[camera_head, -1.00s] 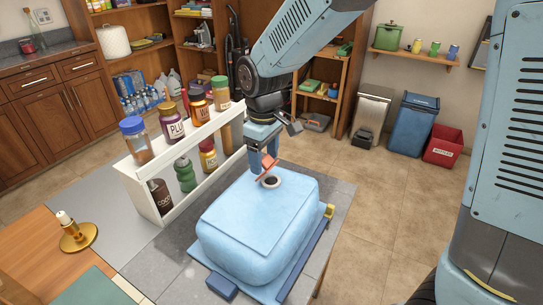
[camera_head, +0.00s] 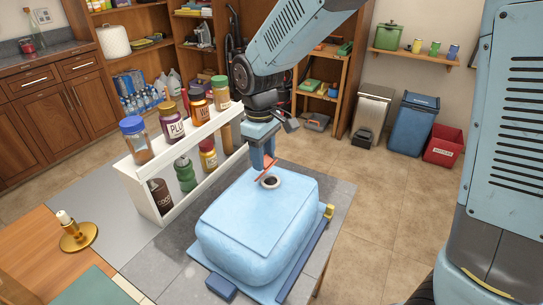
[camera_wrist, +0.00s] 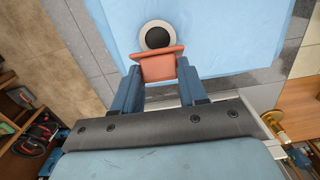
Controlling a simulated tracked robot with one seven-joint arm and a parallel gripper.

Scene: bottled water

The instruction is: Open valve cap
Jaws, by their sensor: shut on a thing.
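The light blue water container (camera_head: 255,235) stands on a grey-topped table. A round valve with a pale ring and a dark opening (camera_head: 270,181) is set in its top, and the ring (camera_wrist: 143,30) also shows in the wrist view. The orange-red valve cap (camera_head: 265,172) stands tilted up at the edge of the ring. My gripper (camera_head: 264,160) points down beside the opening. In the wrist view the cap (camera_wrist: 160,67) sits between my two blue fingers, which are shut on it. The ring and dark middle show clear of the cap. Whether a hinge joins them I cannot tell.
A white shelf rack (camera_head: 150,190) with several jars stands left of the container, close to my arm. A brass candle holder (camera_head: 78,238) is on the wooden surface at the left. A blue tray (camera_head: 222,288) lies under the container. Open floor lies to the right.

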